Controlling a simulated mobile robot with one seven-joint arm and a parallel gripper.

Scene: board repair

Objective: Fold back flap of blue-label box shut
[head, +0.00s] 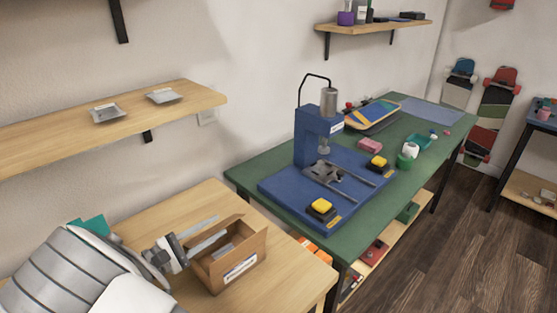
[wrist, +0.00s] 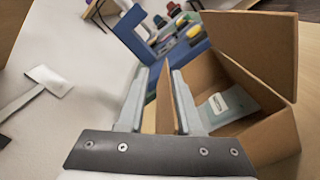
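The open cardboard box (head: 224,273) stands on the wooden table, with a white label (head: 240,268) on its front side; the label's colour detail is too small to tell. In the wrist view the box (wrist: 274,140) is at the right, with a wide flap (wrist: 262,45) standing up. A narrow brown flap (wrist: 169,105) shows almost edge-on between my fingers. My gripper (head: 217,228) is at the box's back left edge. In the wrist view my gripper (wrist: 166,70) has its two fingers apart, one on each side of the narrow flap; no firm hold shows.
A grey packet (wrist: 222,104) with a white label lies inside the box. The green workbench (head: 410,150) with a blue press (head: 315,135) stands to the right. A wooden shelf (head: 50,143) juts from the wall above. The table's front right (head: 300,285) is clear.

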